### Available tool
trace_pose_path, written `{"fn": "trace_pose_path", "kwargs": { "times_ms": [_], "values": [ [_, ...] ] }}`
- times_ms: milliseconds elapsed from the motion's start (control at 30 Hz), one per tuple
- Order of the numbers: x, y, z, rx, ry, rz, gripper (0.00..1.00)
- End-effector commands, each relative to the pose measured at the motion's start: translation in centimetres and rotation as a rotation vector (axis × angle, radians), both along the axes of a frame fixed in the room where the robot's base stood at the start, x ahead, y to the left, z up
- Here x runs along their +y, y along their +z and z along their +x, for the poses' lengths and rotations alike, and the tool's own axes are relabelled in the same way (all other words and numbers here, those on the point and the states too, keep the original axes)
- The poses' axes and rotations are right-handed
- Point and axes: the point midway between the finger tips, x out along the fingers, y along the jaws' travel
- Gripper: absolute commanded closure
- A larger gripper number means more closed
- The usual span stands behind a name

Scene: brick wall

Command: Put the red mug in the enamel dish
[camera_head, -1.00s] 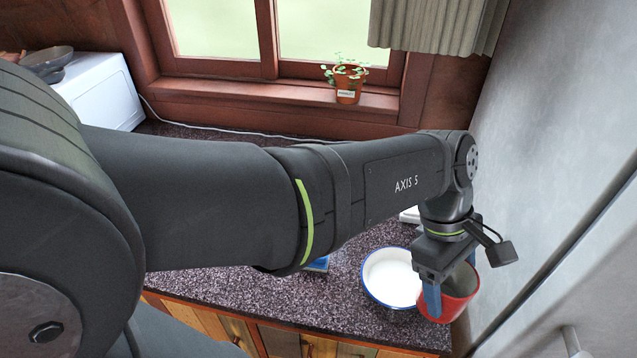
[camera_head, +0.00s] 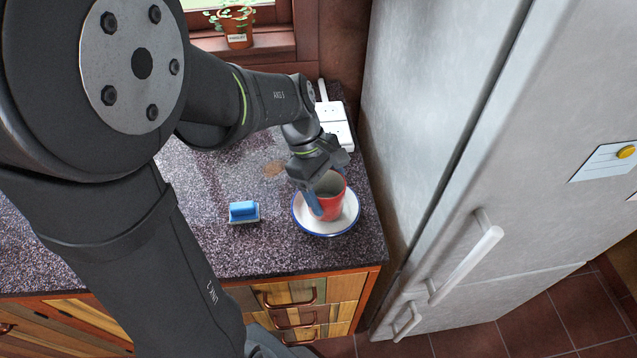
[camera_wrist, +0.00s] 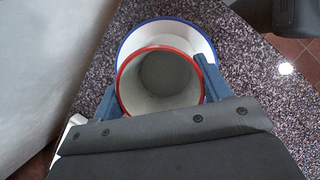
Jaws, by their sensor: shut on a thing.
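The red mug (camera_head: 332,203) is upright within the outline of the white enamel dish (camera_head: 326,229), which has a blue rim. My gripper (camera_head: 325,188) is shut on the mug, with blue fingers on opposite sides of it. In the wrist view, the mug (camera_wrist: 159,84) shows its red rim and empty pale inside between the fingers (camera_wrist: 157,80). The blue-rimmed dish (camera_wrist: 165,30) shows behind and around it. The mug's base is hidden, so I cannot tell whether it touches the dish's bottom.
A blue sponge (camera_head: 243,209) on a small holder lies left of the dish on the speckled counter (camera_head: 275,258). A white flat object (camera_head: 335,122) lies behind. A tall grey fridge (camera_head: 440,140) stands close on the right. The counter's front edge is near the dish.

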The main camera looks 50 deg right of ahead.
Motion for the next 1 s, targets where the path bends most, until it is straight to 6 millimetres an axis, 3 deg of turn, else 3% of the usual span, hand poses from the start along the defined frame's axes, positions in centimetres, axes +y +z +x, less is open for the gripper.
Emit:
{"fn": "trace_pose_path", "kwargs": {
  "times_ms": [100, 467, 500, 600, 1000],
  "values": [
    [0.03, -1.19, -0.04, 0.001, 0.001, 0.001, 0.61],
    [0.01, -1.53, -0.03, 0.000, 0.001, 0.000, 0.61],
    [0.01, -1.61, -0.03, -0.001, 0.001, 0.000, 0.28],
    [0.01, -1.57, -0.03, -0.001, 0.000, -0.001, 0.08],
    [-0.03, -0.79, 0.17, -0.001, 0.001, -0.003, 0.08]
  ]
}}
